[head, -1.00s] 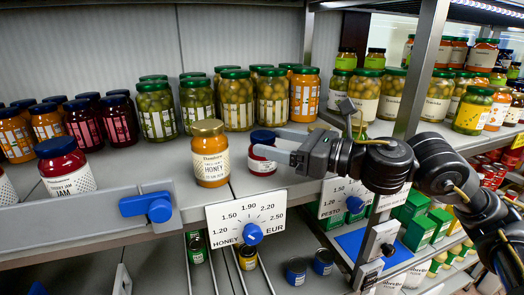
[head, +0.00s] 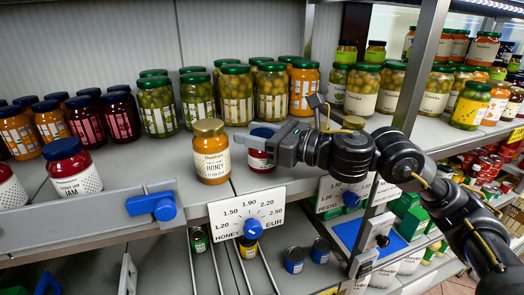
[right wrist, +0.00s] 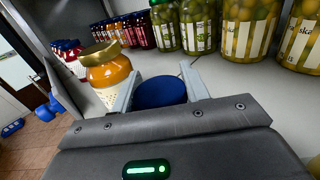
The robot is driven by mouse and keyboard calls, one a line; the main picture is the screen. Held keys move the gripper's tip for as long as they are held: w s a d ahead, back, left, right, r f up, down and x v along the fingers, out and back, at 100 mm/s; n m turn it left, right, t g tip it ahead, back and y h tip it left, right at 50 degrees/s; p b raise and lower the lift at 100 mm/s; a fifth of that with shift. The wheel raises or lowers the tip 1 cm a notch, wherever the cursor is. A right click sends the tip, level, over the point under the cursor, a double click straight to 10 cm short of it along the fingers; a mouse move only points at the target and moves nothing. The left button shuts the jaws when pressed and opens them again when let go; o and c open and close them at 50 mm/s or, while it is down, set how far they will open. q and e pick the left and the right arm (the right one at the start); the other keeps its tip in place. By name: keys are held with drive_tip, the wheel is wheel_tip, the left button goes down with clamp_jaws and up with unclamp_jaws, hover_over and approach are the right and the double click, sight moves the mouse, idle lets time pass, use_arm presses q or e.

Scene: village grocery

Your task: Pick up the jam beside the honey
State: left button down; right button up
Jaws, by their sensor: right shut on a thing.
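The jam jar (head: 260,161) has a dark blue lid and a red body with a white label. It stands upright on the shelf, just right of the honey jar (head: 212,152), which has a gold lid. My right gripper (head: 262,139) reaches in from the right and is shut on the jam jar near its top. In the right wrist view the jam's blue lid (right wrist: 160,92) sits between the two fingers, and the honey jar (right wrist: 107,70) is just outside the left finger. The lower jam jar is hidden there. My left gripper is not in view.
Another jam jar (head: 73,171) stands at the left. Rows of green-lidded jars (head: 236,95) stand behind. A honey price dial (head: 249,214) hangs on the shelf front, and a metal post (head: 420,65) rises to the right. Bare shelf lies left of the honey.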

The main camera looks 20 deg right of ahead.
drive_tip(key=c, duration=0.3)
drive_tip(key=shift+r, duration=0.1)
drive_tip(key=shift+r+b, duration=0.45)
drive_tip(key=shift+r, duration=0.4)
drive_tip(key=s+d+r+b, duration=0.1)
drive_tip(key=s+d+r, duration=0.1)
drive_tip(key=s+r, duration=0.1)
drive_tip(key=s+d+r+b, duration=0.1)
drive_tip(key=s+r, duration=0.3)
drive_tip(key=s, duration=0.1)
drive_tip(key=s+d+r+b, duration=0.2)
drive_tip(key=s+r, duration=0.2)
drive_tip(key=s, duration=0.1)
drive_tip(key=shift+d+r, duration=0.1)
drive_tip(key=shift+d, duration=0.2)
